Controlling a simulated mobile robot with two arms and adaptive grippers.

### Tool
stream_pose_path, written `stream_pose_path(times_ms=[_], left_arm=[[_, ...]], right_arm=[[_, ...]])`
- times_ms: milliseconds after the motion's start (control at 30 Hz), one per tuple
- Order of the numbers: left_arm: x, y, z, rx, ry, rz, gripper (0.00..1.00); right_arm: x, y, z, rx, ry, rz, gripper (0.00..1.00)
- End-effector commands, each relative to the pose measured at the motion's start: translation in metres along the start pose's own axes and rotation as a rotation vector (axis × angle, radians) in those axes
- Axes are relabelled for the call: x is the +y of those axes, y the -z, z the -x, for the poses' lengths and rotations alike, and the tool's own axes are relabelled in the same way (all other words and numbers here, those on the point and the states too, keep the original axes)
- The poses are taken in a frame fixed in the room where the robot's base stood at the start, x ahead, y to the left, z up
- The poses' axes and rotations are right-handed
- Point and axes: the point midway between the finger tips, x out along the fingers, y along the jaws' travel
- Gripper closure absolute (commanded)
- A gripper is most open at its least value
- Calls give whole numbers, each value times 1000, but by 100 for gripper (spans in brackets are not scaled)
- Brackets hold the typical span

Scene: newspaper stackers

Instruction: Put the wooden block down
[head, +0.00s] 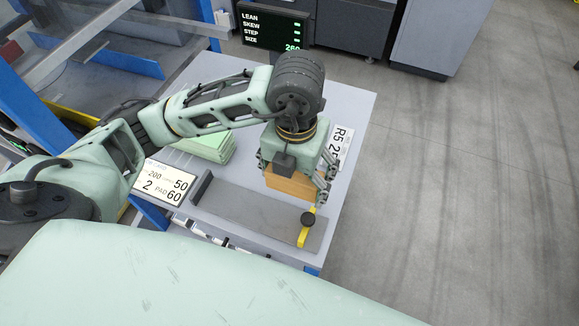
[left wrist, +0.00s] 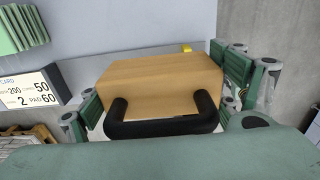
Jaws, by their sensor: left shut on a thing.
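The wooden block (head: 291,184) is light brown and box-shaped. In the head view it sits between the fingers of my left gripper (head: 293,176), above or at the far side of a grey tray-like plate (head: 240,207). In the left wrist view the block (left wrist: 160,85) fills the middle, with a black handle (left wrist: 165,120) at its near side. My left gripper (left wrist: 160,95) is shut on it, with green finger pads at both sides. Whether the block touches the surface below cannot be told. My right gripper is not in view.
A stack of pale green sheets (head: 207,145) lies on the grey table (head: 345,100). A number card (head: 160,186) stands left, another (head: 339,147) lies right. A yellow stop with a black knob (head: 305,229) is on the plate's right end. A display (head: 272,27) stands behind.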

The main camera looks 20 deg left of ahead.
Motion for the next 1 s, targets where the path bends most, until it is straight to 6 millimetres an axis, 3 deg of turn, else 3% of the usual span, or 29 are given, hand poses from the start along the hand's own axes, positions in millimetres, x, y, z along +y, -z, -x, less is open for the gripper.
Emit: stream_pose_path(times_ms=[267, 500, 733, 1000], left_arm=[[43, -43, -36, 4, -5, 12, 49], [70, -74, -61, 3, -3, 6, 49], [76, -81, -73, 2, -2, 2, 49], [75, -80, -106, 0, -1, 2, 49]], right_arm=[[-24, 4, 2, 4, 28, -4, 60], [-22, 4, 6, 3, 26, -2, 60], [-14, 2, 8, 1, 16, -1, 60], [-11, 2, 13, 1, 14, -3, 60]])
